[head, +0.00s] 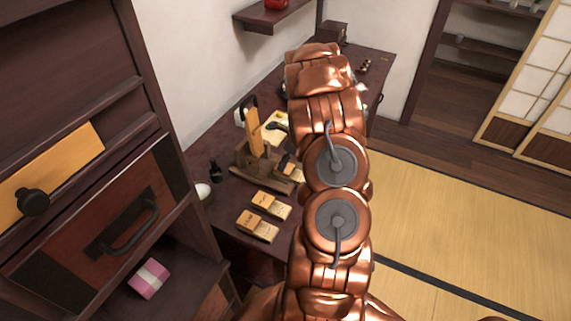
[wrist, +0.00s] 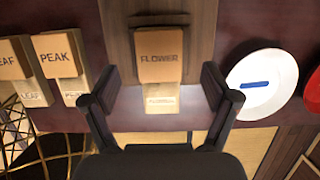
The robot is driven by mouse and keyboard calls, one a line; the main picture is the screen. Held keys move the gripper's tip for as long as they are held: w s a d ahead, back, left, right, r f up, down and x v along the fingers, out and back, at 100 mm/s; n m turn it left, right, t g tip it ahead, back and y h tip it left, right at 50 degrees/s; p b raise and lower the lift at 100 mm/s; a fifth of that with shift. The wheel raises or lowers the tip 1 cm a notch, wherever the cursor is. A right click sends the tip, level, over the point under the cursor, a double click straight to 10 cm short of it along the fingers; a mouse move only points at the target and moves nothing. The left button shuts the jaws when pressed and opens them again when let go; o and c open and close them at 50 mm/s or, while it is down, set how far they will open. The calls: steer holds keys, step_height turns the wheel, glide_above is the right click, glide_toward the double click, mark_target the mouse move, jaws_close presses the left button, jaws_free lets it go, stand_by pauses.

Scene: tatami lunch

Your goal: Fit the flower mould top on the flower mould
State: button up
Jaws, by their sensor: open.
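In the wrist view, a tan block marked FLOWER (wrist: 160,69), which looks like the flower mould top, overlaps the back of a paler piece with a smaller FLOWER label (wrist: 160,101), which looks like the flower mould. I cannot tell whether the two are seated or only overlapping. My gripper (wrist: 160,88) is open, one finger on each side of them, with gaps visible and nothing held. In the head view, a small tan piece by the wooden stand (head: 286,171) may be the flower pair. My arm hides the gripper there.
Similar PEAK (wrist: 56,53) and LEAF (wrist: 12,58) blocks stand at left in the wrist view. A white dish (wrist: 262,102) with a blue bar and a red round thing (wrist: 314,92) are at right. The flower pieces lie by a brown wooden board (wrist: 115,30). Tatami (head: 450,215) is clear.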

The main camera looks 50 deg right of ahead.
steer(key=v, duration=0.8)
steer(key=shift+r, duration=0.15)
steer(key=shift+s, duration=0.1)
